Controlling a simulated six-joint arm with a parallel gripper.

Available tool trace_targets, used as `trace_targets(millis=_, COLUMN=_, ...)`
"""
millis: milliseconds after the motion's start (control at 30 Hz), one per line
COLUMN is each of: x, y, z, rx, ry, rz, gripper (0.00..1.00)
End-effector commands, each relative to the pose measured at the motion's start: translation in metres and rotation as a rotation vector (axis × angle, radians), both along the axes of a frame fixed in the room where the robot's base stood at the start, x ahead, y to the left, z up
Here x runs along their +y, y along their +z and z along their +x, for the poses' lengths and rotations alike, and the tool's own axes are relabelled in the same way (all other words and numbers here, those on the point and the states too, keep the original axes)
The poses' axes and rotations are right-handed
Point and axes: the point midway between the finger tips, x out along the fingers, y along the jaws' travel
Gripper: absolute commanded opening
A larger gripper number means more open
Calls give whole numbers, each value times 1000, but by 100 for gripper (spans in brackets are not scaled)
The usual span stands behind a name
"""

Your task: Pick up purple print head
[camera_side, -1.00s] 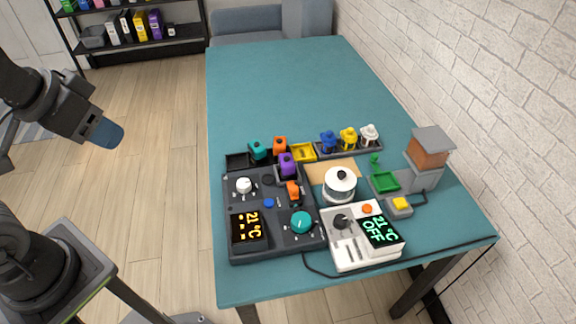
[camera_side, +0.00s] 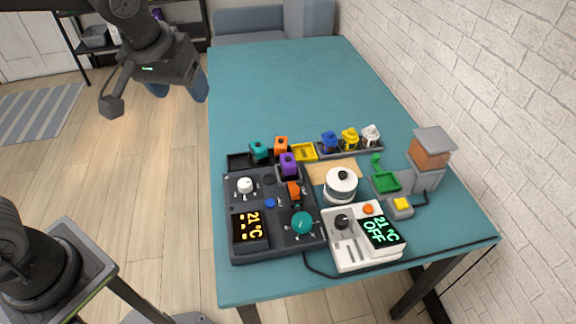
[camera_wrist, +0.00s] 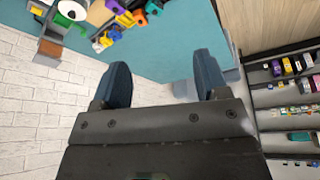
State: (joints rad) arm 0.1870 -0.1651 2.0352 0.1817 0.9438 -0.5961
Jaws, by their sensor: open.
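The purple print head (camera_side: 288,161) stands upright at the back edge of the dark control box (camera_side: 275,245), in front of the orange print head (camera_side: 281,145). In the wrist view a small purple piece (camera_wrist: 153,8) shows at the top edge among the other heads. My gripper (camera_side: 180,88) is open and empty, raised off the table's left side, well away from the purple head. Its two blue fingers stand apart in the wrist view (camera_wrist: 160,85), with nothing between them.
A teal head (camera_side: 258,150) is close to the purple one. Blue, yellow and white heads (camera_side: 349,138) stand in a rack to the right. A white pot (camera_side: 341,184) and a white control unit (camera_side: 362,240) are nearby. The far teal table (camera_side: 285,80) is clear.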

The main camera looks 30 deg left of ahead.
Motion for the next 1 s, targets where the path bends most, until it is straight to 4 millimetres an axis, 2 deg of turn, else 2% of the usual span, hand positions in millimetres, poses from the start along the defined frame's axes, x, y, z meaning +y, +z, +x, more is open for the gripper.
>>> trace_targets(millis=33, x=-11, y=-9, z=19, rx=19, ry=33, rz=3, gripper=68)
trace_targets(millis=200, x=-45, y=-39, z=74, rx=35, ry=172, rz=13, gripper=68)
trace_targets(millis=400, x=-92, y=-94, z=124, rx=27, ry=327, rz=32, gripper=68)
trace_targets(millis=533, x=-116, y=-127, z=142, rx=11, ry=403, rz=40, gripper=68)
trace_targets(millis=700, x=-131, y=-150, z=152, rx=-4, ry=456, rz=44, gripper=68)
trace_targets(millis=867, x=-128, y=-168, z=158, rx=-7, ry=467, rz=46, gripper=68)
trace_targets(millis=1000, x=-120, y=-194, z=165, rx=-4, ry=469, rz=46, gripper=68)
